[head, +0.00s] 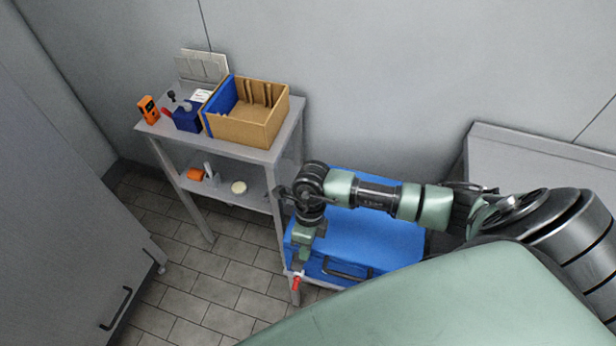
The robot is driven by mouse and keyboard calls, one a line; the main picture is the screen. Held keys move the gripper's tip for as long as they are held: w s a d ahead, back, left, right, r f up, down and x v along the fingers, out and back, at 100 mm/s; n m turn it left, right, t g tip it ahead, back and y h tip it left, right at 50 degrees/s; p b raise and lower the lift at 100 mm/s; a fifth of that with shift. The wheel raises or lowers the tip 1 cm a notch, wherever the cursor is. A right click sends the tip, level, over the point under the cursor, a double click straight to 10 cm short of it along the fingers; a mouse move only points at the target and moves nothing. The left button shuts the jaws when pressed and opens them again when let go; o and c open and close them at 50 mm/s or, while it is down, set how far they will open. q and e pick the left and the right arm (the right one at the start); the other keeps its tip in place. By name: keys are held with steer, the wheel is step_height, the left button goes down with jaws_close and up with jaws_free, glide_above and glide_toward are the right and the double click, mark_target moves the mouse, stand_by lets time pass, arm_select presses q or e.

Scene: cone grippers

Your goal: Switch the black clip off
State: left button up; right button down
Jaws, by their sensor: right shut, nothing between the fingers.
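A small dark blue box (187,117) stands on the top of the grey shelf table at the left. A small black part (171,96) sticks up at its back left, and a red part (167,112) juts from its left side. The black part may be the black clip; it is too small to tell its position. My right gripper (297,279) points down at the front left corner of a blue case, well to the right of and below the box. It is shut and empty, with a red tip showing. My left gripper is not in view.
A cardboard box (249,130) with a blue side stands beside the dark blue box. An orange device (148,109) is at the table's left end. The blue case (375,240) lies under my right arm. A grey cabinet (70,200) stands at left; tiled floor (205,270) is clear.

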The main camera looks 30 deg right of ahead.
steer(key=s+a+f+b, duration=0.3)
steer(key=s+a, duration=0.1)
steer(key=a, duration=0.1)
steer(key=shift+s, duration=0.2)
steer(key=shift+w+d+f, duration=0.1)
steer(key=shift+f, duration=0.1)
steer(key=shift+w+d+f+b, duration=0.25)
steer(key=shift+w+d+b, duration=0.15)
steer(key=shift+d, duration=0.05)
stand_by(0.3)
